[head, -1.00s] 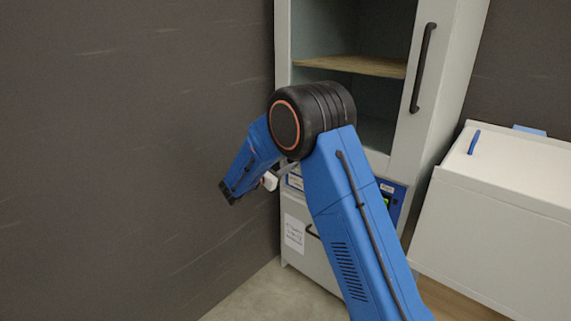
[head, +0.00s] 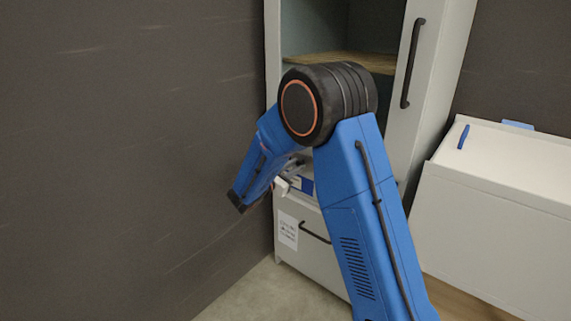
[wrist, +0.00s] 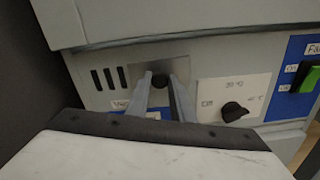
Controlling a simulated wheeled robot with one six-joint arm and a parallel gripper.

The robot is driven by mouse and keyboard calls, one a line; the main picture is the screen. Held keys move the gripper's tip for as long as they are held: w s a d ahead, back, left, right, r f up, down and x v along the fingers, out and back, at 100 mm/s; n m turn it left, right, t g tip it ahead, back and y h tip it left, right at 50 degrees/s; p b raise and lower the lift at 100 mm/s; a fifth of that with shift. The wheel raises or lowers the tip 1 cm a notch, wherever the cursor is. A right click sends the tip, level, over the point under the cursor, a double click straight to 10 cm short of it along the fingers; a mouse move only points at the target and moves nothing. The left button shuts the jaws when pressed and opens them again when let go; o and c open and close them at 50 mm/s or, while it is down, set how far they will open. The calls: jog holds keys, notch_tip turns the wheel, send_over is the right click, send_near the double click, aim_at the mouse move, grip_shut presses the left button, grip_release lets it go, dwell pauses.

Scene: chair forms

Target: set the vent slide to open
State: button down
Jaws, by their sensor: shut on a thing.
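The vent slide's dark round knob (wrist: 160,80) shows in the wrist view, in front of a grey plate (wrist: 185,68) on the cabinet's control panel. My gripper (wrist: 161,88) is shut on this knob, with one finger on each side. Several dark vent slots (wrist: 107,79) are uncovered to the left of the plate. A label below the slots is partly hidden by my gripper. In the head view my gripper (head: 282,186) is small at the panel's left part, and my arm hides the knob.
A black dial (wrist: 234,111) on a white plate and a green switch (wrist: 309,81) on a blue panel are to the right. A dark wall (head: 130,160) stands close on the left. A white chest (head: 500,210) stands right of the cabinet (head: 272,50).

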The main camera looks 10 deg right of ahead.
jog(key=shift+s+d+f, duration=0.1)
jog(key=shift+s+d, duration=0.05)
jog(key=c, duration=1.5)
grip_release()
jog(key=shift+s, duration=0.1)
jog(key=shift+c, duration=0.2)
jog(key=v, duration=1.7)
jog(key=shift+s, duration=0.1)
